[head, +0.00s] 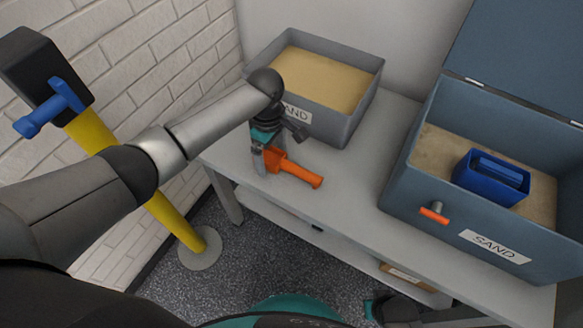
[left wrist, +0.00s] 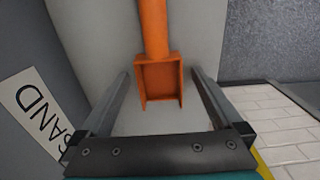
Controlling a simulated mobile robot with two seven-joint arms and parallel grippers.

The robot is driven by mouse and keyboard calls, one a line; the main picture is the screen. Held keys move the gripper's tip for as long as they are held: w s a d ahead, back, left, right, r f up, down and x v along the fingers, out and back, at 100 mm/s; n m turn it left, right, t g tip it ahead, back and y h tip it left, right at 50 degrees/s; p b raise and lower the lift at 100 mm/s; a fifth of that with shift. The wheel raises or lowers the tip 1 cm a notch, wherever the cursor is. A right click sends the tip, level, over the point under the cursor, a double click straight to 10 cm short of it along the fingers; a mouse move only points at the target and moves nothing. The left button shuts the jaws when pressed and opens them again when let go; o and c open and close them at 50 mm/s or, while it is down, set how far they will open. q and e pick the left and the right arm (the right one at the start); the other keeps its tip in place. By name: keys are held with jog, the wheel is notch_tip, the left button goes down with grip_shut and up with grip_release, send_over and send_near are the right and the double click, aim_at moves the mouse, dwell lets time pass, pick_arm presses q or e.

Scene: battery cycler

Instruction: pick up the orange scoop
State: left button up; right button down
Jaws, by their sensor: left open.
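The orange scoop (head: 303,174) lies on the grey table, in front of the grey sand box. Its handle points right and toward the front in the head view. My left gripper (head: 262,165) is open and points down at the scoop's pan end. In the left wrist view, the scoop's square pan (left wrist: 160,82) lies between the two fingers, near their tips, and its handle runs away beyond them. There is a gap on each side of the pan. I cannot tell the gripper's exact height above the table.
The open grey sand box (head: 357,119) stands close behind the gripper. A blue-grey lidded sand bin (head: 400,193) holding a blue container (head: 490,178) stands at the right. A yellow post (head: 178,222) with a blue lever (head: 50,108) stands left. The table between the boxes is clear.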

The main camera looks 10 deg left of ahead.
pick_arm(q)
jog(key=c, duration=1.5)
jog(key=shift+r, duration=0.2)
